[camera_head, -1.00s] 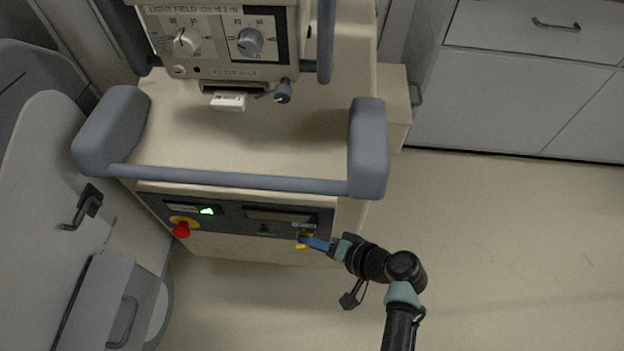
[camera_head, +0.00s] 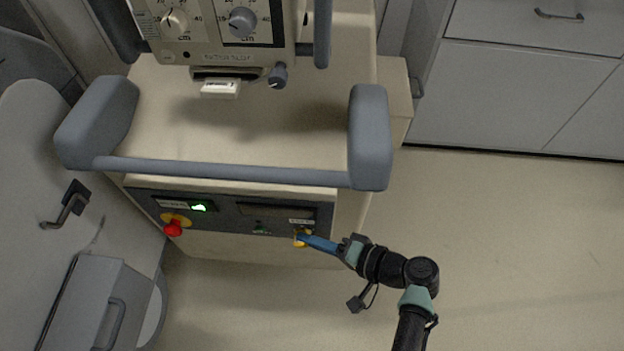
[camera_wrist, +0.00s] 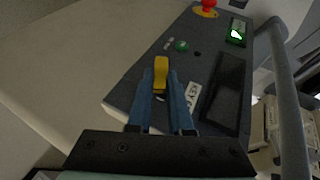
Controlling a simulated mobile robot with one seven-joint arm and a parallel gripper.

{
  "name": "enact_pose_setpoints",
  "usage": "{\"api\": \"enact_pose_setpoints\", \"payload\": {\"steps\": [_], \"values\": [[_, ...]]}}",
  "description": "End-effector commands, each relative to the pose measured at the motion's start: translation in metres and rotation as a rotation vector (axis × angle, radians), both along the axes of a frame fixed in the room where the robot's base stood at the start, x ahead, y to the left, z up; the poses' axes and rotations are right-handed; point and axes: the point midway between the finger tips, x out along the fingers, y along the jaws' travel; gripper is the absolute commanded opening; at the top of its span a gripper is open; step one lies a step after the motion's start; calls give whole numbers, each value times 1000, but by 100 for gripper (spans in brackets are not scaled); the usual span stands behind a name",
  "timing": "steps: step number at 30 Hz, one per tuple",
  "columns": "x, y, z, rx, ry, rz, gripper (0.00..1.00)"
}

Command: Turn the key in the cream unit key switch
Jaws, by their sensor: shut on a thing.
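The cream unit (camera_head: 240,124) stands left of centre in the head view, with a dark control panel (camera_head: 235,212) low on its front. The yellow key (camera_wrist: 161,73) is at the panel's right end, and it also shows in the head view as a small yellow spot (camera_head: 299,243). My gripper (camera_wrist: 162,90) has blue fingers on either side of the key's yellow head and is shut on it. In the head view my gripper (camera_head: 304,239) reaches in from the right. The key switch behind the key is mostly hidden by the key and fingers.
A red stop button (camera_head: 173,229) on a yellow ring and a green lit switch (camera_head: 201,207) are at the panel's left. A small green button (camera_wrist: 181,46) is near the key. A grey handlebar (camera_head: 230,174) runs above the panel. Open floor (camera_head: 500,240) lies to the right.

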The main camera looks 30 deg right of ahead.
Motion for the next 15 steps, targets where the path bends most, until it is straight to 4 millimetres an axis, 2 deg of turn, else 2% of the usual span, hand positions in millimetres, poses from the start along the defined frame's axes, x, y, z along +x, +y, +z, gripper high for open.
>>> {"api": "enact_pose_setpoints", "payload": {"steps": [3,15], "values": [[0,1,-6,41,-26,5,0],[0,0,-7,172,-116,5,0]]}}
